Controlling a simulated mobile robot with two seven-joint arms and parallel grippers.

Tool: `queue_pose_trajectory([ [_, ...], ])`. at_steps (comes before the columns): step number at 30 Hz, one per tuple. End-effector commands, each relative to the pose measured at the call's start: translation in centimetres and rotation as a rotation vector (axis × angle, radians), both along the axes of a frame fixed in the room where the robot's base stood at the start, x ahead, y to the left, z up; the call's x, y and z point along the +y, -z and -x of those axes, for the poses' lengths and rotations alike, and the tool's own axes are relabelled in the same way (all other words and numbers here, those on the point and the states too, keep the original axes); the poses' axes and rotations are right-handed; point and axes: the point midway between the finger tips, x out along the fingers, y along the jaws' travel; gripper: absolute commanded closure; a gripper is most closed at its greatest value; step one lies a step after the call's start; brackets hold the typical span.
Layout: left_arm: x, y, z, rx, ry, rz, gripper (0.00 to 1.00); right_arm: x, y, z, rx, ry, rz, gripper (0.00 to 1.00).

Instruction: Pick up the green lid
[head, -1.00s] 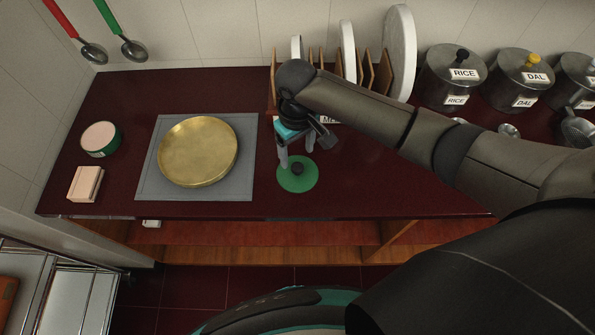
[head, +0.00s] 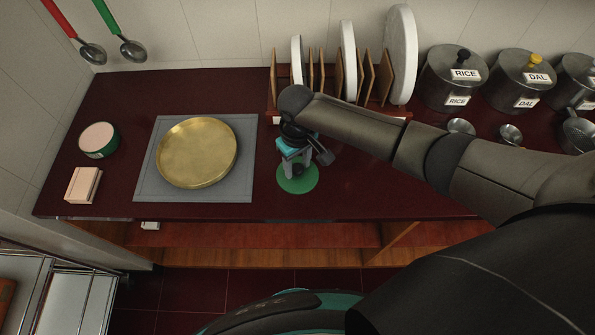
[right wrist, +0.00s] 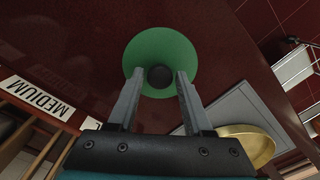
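The green lid (head: 297,188) lies flat on the dark red counter, just right of the grey mat. My right gripper (head: 299,172) is right over the lid, pointing down. In the right wrist view the two fingers of my right gripper (right wrist: 160,74) are apart, one on each side of the knob. I cannot tell whether they touch it. In the head view the gripper partly hides the knob. My left gripper is not in view.
A brass pan (head: 197,152) sits on the grey mat (head: 150,186) left of the lid. A wooden rack (head: 388,108) with pale discs stands behind my right arm. Steel canisters (head: 452,78) stand back right. The counter's front edge is close to the lid.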

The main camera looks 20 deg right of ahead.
Motion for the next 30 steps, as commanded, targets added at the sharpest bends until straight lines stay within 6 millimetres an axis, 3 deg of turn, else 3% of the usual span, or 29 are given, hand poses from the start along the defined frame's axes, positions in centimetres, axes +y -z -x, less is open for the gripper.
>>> queue_pose_trajectory([
  [2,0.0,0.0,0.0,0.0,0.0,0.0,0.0,0.0,0.0,0.0,0.0,0.0,0.0,0.6],
  [13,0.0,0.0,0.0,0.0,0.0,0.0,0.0,0.0,0.0,0.0,0.0,0.0,0.0,1.0],
  [25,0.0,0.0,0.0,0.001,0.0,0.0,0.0,0.0,-0.1,0.0,0.0,0.0,0.0,1.0],
  [30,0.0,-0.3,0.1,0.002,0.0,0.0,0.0,0.0,-1.1,-0.1,-0.002,-0.001,-0.002,1.0],
])
